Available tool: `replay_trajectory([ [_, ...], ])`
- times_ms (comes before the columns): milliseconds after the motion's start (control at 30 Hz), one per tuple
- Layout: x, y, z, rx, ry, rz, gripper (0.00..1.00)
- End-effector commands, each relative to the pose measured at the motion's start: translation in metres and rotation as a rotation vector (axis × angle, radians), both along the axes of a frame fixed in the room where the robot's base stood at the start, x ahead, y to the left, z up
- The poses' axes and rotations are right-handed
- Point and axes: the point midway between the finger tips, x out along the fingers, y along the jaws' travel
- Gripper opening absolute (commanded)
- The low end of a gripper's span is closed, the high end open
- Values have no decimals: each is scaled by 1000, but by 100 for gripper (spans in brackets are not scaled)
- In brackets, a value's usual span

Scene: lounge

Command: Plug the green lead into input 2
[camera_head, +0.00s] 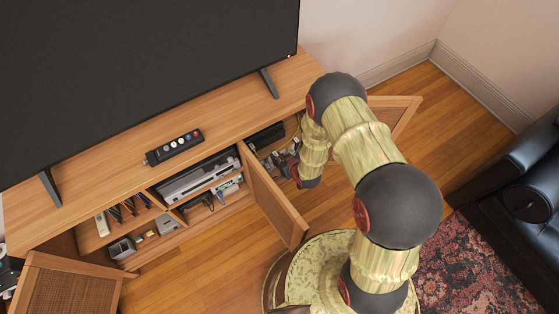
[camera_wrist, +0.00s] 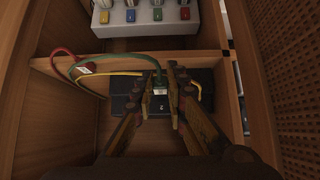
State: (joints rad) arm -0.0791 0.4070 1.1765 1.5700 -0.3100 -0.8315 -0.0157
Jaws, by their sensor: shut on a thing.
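In the wrist view my gripper (camera_wrist: 160,98) is shut on the plug of the green lead (camera_wrist: 121,57), with a finger on each side of it. The plug end (camera_wrist: 160,83) is upright between the fingertips, and its cable arcs away to the left. A pale box (camera_wrist: 143,29) with a row of colour-marked sockets or plugs, yellow, blue, green and red, is at the top of the view, apart from the held plug. I cannot read which is input 2. In the head view my arm reaches into the cabinet's right compartment, where the gripper is small and partly hidden.
A red lead's plug (camera_wrist: 86,69) lies left on the wooden divider, and a yellow lead (camera_wrist: 105,73) runs nearby. A black box (camera_wrist: 120,104) sits behind the fingers. Compartment walls are close on both sides. An open cabinet door (camera_head: 272,195) stands left of my arm.

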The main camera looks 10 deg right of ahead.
Motion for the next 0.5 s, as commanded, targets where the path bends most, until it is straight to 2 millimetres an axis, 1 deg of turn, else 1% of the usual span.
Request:
replay_trajectory([
  [500, 27, 11, 0, 0, -1, 0, 0],
])
